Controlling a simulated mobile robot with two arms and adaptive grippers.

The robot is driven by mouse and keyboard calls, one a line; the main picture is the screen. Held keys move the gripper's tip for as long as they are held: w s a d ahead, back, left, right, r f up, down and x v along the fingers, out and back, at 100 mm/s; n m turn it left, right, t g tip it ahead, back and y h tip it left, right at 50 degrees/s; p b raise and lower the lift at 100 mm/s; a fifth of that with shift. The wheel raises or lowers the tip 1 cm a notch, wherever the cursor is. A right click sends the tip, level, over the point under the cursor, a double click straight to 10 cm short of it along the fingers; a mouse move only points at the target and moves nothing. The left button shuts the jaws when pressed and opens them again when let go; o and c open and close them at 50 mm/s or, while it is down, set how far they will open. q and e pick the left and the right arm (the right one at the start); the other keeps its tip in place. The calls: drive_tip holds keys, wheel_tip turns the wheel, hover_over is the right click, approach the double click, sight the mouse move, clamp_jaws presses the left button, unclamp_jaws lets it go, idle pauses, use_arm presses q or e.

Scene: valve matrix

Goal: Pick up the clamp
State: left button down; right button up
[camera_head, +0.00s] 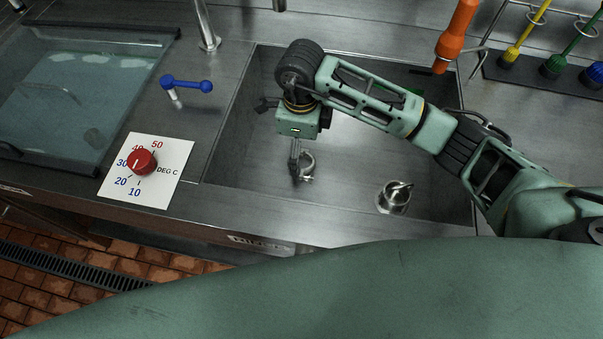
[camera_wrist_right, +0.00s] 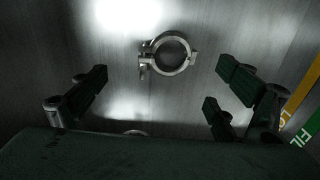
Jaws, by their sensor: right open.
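The clamp (camera_head: 307,168) is a small silver metal ring with a hinged lug. It lies on the floor of the steel sink (camera_head: 350,170). In the right wrist view the clamp (camera_wrist_right: 189,60) shows whole, past the fingertips and a little above the middle of the picture. My right gripper (camera_head: 294,155) hangs down over the sink, close beside the clamp in the head view. In the wrist view the right gripper (camera_wrist_right: 165,95) has its dark fingers spread wide with nothing between them. My left gripper is not in view.
A round metal fitting (camera_head: 394,198) stands in the sink to the right. A blue-handled valve (camera_head: 187,85) and a red temperature knob (camera_head: 142,161) are left of the sink. An orange handle (camera_head: 457,35) hangs at the upper right. The sink walls bound the space around my gripper.

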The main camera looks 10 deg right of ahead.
sight(301, 165)
wheel_tip(301, 165, down, 7)
drive_tip(key=shift+w+f+p, duration=0.1)
drive_tip(key=shift+w+p, duration=0.05)
drive_tip(key=shift+p, duration=0.65)
drive_tip(key=shift+f, duration=0.45)
drive_tip(key=c, duration=1.7)
